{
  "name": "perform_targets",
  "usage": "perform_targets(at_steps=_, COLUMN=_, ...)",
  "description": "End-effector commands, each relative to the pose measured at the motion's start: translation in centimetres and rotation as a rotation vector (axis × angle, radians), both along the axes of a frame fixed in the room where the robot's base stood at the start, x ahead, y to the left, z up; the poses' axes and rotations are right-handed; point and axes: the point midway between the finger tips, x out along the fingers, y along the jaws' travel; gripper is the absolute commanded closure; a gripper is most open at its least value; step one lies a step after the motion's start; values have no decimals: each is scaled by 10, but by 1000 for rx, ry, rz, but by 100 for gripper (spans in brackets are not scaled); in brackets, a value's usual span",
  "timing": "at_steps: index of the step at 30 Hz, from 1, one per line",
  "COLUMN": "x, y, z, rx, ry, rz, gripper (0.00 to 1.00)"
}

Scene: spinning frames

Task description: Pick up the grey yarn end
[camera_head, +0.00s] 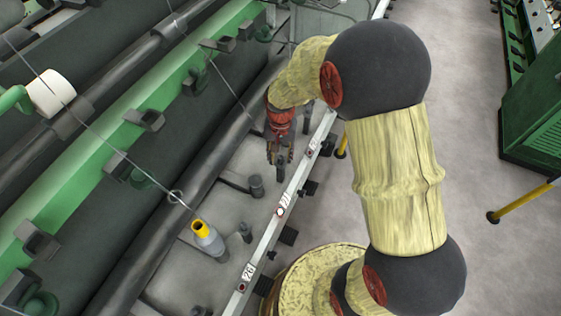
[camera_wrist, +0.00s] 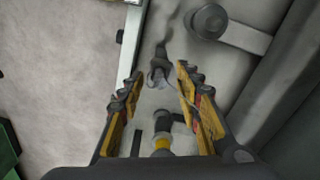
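My gripper (camera_head: 280,158) hangs over the spindle row beside the numbered rail in the head view. In the wrist view my gripper (camera_wrist: 159,73) is open, with its yellow-and-black fingers apart.
A grey bobbin with a yellow top (camera_head: 209,241) stands to the lower left; another thread passes through a ring above it. The numbered rail (camera_head: 283,208) and black roller (camera_head: 183,195) flank the spindles. Open floor (camera_head: 465,110) lies right, with a green machine (camera_head: 535,115) beyond.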

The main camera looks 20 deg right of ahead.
Motion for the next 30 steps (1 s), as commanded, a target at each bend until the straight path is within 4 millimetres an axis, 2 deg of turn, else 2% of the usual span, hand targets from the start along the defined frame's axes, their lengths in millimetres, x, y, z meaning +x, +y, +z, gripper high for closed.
perform_targets(at_steps=2, x=0, y=0, z=1, rx=0, ry=-1, rz=0, gripper=66)
perform_targets(at_steps=19, x=0, y=0, z=1, rx=0, ry=0, rz=0, gripper=98)
perform_targets(at_steps=30, x=0, y=0, z=6, rx=0, ry=-1, rz=0, gripper=98)
